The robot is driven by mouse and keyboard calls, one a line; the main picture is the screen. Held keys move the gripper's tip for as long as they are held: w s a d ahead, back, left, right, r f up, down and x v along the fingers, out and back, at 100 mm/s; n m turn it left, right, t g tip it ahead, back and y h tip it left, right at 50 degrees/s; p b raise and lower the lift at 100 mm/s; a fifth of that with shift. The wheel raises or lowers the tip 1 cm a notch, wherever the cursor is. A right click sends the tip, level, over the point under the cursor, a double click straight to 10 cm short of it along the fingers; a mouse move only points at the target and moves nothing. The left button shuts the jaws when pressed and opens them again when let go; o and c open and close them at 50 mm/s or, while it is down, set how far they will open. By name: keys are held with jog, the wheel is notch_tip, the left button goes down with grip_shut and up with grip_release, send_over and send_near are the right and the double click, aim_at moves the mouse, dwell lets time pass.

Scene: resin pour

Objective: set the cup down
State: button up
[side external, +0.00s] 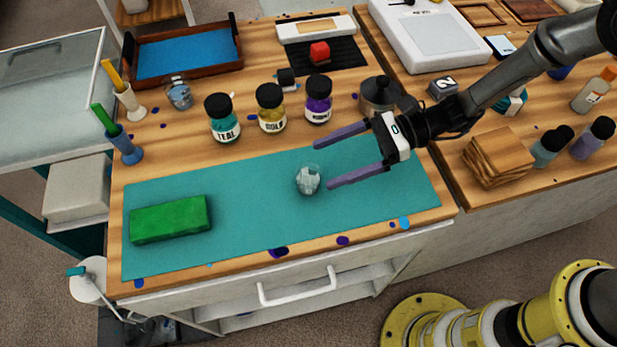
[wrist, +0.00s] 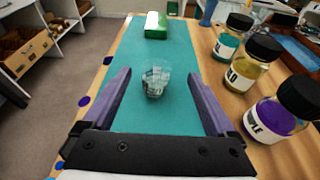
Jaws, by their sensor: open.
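A small clear cup (side external: 308,180) stands upright on the teal mat (side external: 250,220), right of the mat's middle in the side view. It also shows in the wrist view (wrist: 156,79), ahead of and between my fingers. My gripper (side external: 322,165) is open, its two purple fingers spread wide and pointing at the cup. The fingertips look close to the cup, but I see no contact. In the wrist view my gripper (wrist: 157,85) has teal mat showing between its fingers. The cup's contents are hard to make out.
A green block (side external: 171,219) lies on the mat's left. Teal (side external: 223,120), gold (side external: 271,110) and purple (side external: 318,100) jars stand behind the mat. Brushes in holders (side external: 125,145) stand at the left edge. The mat between block and cup is clear.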

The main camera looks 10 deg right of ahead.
aim_at(298, 177)
jog(key=x, duration=0.4)
jog(key=shift+s+f, duration=0.2)
jog(key=shift+s, duration=0.1)
jog(key=shift+a+f, duration=0.15)
jog(key=shift+a, duration=0.45)
grip_shut()
jog(key=shift+w+r, duration=0.1)
jog(key=shift+r, duration=0.6)
jog(key=s+d+r, duration=0.9)
jog(key=d+r, duration=0.1)
jog(key=r, duration=0.1)
jog(key=shift+s+d+r, duration=0.2)
jog(key=shift+d+r, duration=0.15)
jog(key=shift+r, duration=0.05)
